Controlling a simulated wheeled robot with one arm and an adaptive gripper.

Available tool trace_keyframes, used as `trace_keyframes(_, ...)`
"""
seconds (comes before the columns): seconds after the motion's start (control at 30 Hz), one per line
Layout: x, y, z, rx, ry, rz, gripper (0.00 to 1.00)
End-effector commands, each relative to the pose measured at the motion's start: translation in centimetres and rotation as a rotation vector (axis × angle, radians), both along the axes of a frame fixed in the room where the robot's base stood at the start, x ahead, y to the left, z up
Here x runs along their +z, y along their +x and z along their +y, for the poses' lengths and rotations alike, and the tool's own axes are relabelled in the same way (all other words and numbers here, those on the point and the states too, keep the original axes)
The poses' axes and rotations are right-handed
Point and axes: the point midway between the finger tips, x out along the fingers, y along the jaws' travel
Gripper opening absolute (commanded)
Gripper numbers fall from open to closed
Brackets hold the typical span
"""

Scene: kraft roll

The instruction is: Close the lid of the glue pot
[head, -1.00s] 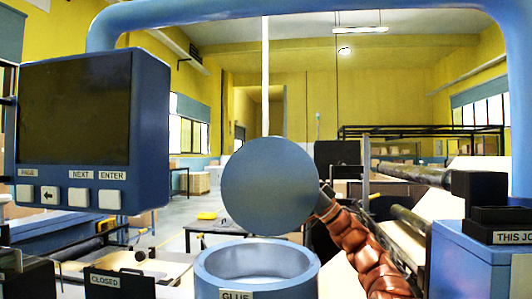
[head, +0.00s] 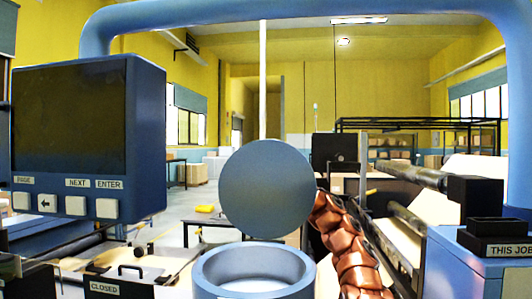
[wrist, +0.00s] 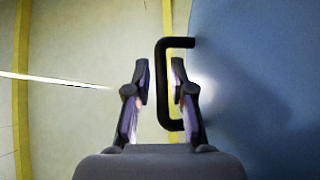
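The glue pot (head: 204,279) is a blue round pot at the bottom middle of the head view, its mouth uncovered. Its round blue-grey lid (head: 267,190) stands upright above the pot. In the wrist view the lid is the blue surface (wrist: 270,90) on the right, with a black bar handle (wrist: 163,90) on it. My gripper (wrist: 159,75) is open, one finger on each side of the handle, with narrow gaps showing. The right finger is between the bar and the lid. In the head view the lid hides my gripper; only my copper-coloured arm shows.
A blue console with a dark screen (head: 75,145) hangs at the left. A black holder labelled CLOSED (head: 118,287) is left of the pot. A blue box labelled THIS JOB (head: 470,270) stands at the right, beside rollers. A blue arch (head: 290,10) spans overhead.

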Motion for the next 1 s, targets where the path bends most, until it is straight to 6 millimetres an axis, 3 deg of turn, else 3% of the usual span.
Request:
trace_keyframes(0.27, 0.1, 0.0, 0.0, 0.000, 0.001, 0.000, 0.23)
trace_keyframes(0.5, 0.1, 0.0, 0.0, -0.001, 0.001, -0.001, 0.00)
trace_keyframes(0.97, 0.1, -0.1, 0.0, -0.001, 0.001, -0.001, 0.00)
trace_keyframes(1.0, 0.3, -0.2, 1.5, 0.006, 0.002, 0.000, 0.00)
